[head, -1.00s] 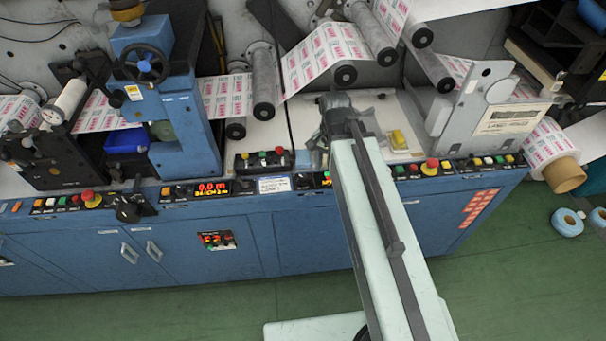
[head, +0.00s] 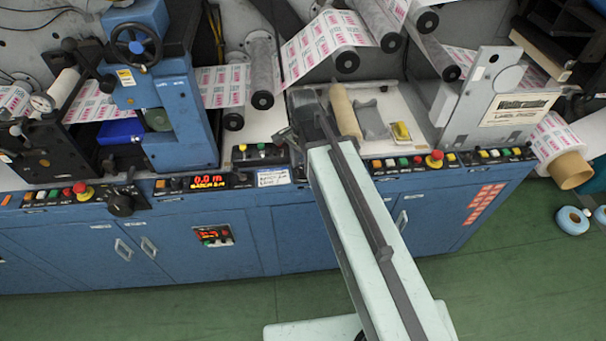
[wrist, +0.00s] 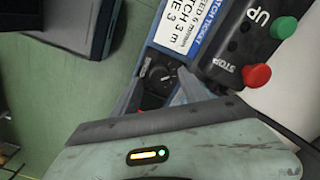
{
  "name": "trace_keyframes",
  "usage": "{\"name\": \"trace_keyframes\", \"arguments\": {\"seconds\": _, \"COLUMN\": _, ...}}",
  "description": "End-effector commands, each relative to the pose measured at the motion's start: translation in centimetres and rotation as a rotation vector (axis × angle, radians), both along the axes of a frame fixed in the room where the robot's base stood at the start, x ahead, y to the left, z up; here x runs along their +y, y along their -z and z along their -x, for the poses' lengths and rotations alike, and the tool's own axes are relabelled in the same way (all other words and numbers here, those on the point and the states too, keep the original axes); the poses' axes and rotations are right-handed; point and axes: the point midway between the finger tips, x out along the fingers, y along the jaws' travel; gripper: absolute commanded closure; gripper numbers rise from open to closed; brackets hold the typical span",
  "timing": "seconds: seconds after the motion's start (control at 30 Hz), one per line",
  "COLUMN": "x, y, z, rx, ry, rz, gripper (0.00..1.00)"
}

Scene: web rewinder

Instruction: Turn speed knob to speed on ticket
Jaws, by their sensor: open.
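In the head view the ticket (head: 274,176) is on the front panel, and my arm hides the knob.
A black button box (wrist: 243,47) with green and red buttons stands close right of my gripper in the wrist view. A red-lit display (head: 207,180) reads 0.0 m. An emergency stop (head: 435,159) lies right of my arm. The green floor in front is clear.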

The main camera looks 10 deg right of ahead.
Motion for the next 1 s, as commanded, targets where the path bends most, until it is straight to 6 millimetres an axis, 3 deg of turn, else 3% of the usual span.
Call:
{"name": "trace_keyframes", "arguments": {"seconds": 0.03, "x": -0.02, "y": 0.87, "z": 0.00, "rx": 0.000, "ry": 0.000, "rz": 0.000, "gripper": 0.48}}
{"name": "trace_keyframes", "arguments": {"seconds": 0.3, "x": -0.03, "y": 0.63, "z": 0.00, "rx": 0.000, "ry": 0.000, "rz": 0.000, "gripper": 0.51}}
{"name": "trace_keyframes", "arguments": {"seconds": 0.47, "x": -0.02, "y": 0.63, "z": 0.00, "rx": 0.000, "ry": 0.000, "rz": 0.000, "gripper": 0.96}}
{"name": "trace_keyframes", "arguments": {"seconds": 0.5, "x": -0.02, "y": 0.63, "z": 0.01, "rx": 0.000, "ry": 0.000, "rz": 0.000, "gripper": 1.00}}
{"name": "trace_keyframes", "arguments": {"seconds": 0.77, "x": -0.02, "y": 0.64, "z": 0.01, "rx": 0.000, "ry": -0.026, "rz": 0.000, "gripper": 1.00}}
{"name": "trace_keyframes", "arguments": {"seconds": 1.0, "x": -0.01, "y": 0.64, "z": 0.02, "rx": 0.000, "ry": -0.148, "rz": 0.000, "gripper": 1.00}}
